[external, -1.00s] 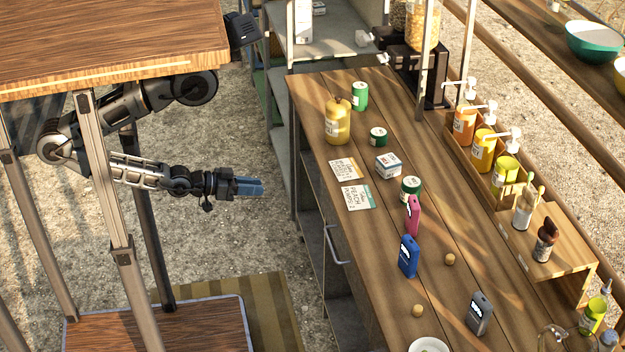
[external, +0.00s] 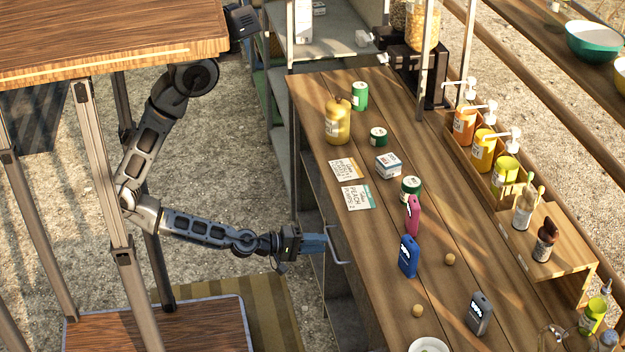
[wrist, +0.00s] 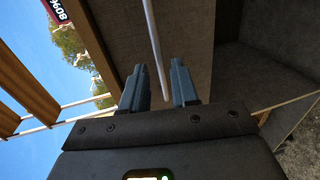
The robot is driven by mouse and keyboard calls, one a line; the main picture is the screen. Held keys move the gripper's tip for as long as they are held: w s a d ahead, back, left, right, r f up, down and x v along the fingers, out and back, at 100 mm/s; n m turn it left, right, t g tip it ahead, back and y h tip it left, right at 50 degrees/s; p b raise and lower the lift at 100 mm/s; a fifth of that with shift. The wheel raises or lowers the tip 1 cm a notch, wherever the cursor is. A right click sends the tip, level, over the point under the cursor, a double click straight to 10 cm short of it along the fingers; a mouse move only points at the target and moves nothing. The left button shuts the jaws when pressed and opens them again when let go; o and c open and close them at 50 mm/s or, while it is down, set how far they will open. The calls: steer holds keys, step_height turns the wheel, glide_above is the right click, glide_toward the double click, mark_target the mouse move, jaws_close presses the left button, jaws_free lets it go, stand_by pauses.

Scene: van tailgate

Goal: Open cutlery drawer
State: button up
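The drawer's pale bar handle (external: 336,248) sticks out just below the counter's front edge. It also shows in the wrist view as a thin grey bar (wrist: 154,40) in front of the brown drawer front (wrist: 192,32). My gripper (external: 322,243) is at the handle, pointing right toward the counter. In the wrist view my gripper (wrist: 158,85) has its two blue-grey fingers apart. The bar runs through the gap between them in the picture, with space on both sides. I cannot tell whether a finger touches it. The drawer looks shut, and its inside is hidden.
The ground (external: 230,190) between my base and the counter is clear.

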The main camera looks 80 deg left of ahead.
mark_target(331, 243)
steer(key=shift+x, duration=2.2)
jaws_close()
